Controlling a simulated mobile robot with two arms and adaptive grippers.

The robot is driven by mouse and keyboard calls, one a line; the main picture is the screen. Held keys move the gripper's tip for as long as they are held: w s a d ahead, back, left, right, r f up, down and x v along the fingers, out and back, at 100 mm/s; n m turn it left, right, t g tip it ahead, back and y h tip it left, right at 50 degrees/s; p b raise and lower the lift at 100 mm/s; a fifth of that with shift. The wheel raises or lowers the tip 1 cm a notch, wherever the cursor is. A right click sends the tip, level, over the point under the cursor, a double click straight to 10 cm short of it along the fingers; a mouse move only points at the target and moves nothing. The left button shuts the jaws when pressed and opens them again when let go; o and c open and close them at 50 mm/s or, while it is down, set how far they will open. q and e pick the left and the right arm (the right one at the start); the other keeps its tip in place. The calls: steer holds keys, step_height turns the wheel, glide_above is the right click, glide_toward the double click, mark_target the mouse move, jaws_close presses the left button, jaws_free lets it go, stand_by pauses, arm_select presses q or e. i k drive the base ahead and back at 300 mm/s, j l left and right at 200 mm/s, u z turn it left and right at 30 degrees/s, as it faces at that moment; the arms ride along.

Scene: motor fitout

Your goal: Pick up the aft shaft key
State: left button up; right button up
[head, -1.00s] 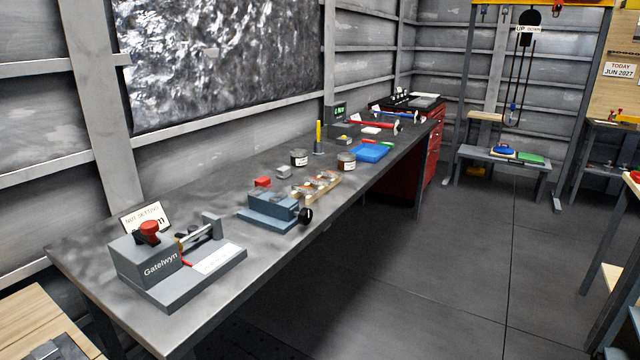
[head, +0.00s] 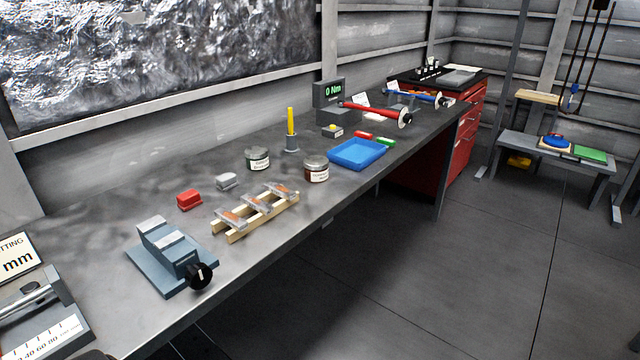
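I cannot make out which thing is the aft shaft key; no label naming it can be read. Small pieces on the bench include a red block (head: 189,199) and a grey-silver block (head: 226,181) beside it. A wooden rack (head: 262,219) holds several flat metal pieces with orange-brown parts. Neither of my grippers shows in the head view.
A red cabinet (head: 462,135) stands beyond.

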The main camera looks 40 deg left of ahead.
mark_target(265, 208)
steer(key=i+l+u, duration=0.1)
steer(key=i+u, duration=0.2)
steer(key=i, duration=0.2)
steer(key=i+l+u, duration=0.25)
steer(key=i, duration=0.2)
steer(key=j, duration=0.1)
